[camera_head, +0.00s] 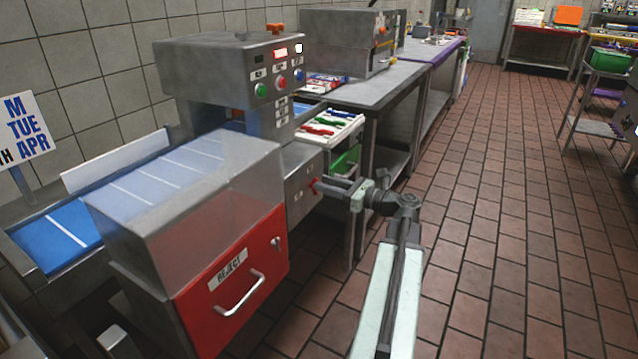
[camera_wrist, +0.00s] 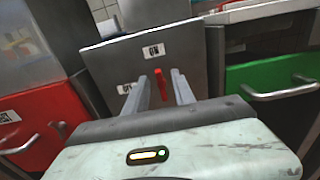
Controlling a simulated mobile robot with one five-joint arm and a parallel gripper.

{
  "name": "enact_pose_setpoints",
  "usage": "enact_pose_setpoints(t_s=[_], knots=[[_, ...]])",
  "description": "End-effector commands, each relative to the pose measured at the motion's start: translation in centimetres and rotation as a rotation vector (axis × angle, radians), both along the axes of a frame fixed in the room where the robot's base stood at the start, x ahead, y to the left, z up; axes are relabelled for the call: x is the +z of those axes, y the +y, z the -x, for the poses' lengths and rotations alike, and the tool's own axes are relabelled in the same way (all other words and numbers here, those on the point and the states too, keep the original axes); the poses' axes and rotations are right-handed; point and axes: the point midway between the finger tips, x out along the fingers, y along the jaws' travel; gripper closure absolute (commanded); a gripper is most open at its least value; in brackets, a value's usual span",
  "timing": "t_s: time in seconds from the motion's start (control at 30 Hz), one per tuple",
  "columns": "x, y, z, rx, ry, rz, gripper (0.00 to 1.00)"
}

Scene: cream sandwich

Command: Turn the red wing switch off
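The red wing switch (camera_wrist: 160,84) sits on a grey metal panel (camera_wrist: 195,50) of the machine. In the wrist view it stands nearly upright, its tip towards the upper white label (camera_wrist: 153,51). A second white label (camera_wrist: 127,88) is to its left, partly hidden by a finger; the small lettering is hard to read. My gripper (camera_wrist: 161,77) is open, with one finger on each side of the switch and visible gaps between. In the head view my gripper (camera_head: 328,188) is at the panel, and only a little red of the switch (camera_head: 313,187) shows.
A red reject door (camera_head: 235,285) with a handle is below the clear cover, left of my gripper. Coloured buttons (camera_head: 281,82) are on the machine's upper box. The tiled floor (camera_head: 500,220) at right is clear.

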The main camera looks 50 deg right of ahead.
Motion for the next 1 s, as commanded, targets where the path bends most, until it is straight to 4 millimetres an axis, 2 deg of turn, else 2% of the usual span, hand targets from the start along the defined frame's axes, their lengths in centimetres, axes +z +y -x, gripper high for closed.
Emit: enact_pose_setpoints(t_s=[0.13, 0.4, 0.43, 0.53, 1.0], knots=[[0.0, 0.6, -1.7, 0.004, 0.000, 0.000, 0.69], [0.0, 0.7, -2.0, 0.003, 0.000, 0.000, 0.69], [0.0, 0.7, -2.0, 0.003, 0.000, 0.000, 0.72], [0.0, 0.7, -2.0, 0.003, 0.000, 0.000, 1.00], [-0.1, 1.0, -2.1, 0.006, -0.012, 0.060, 1.00]])
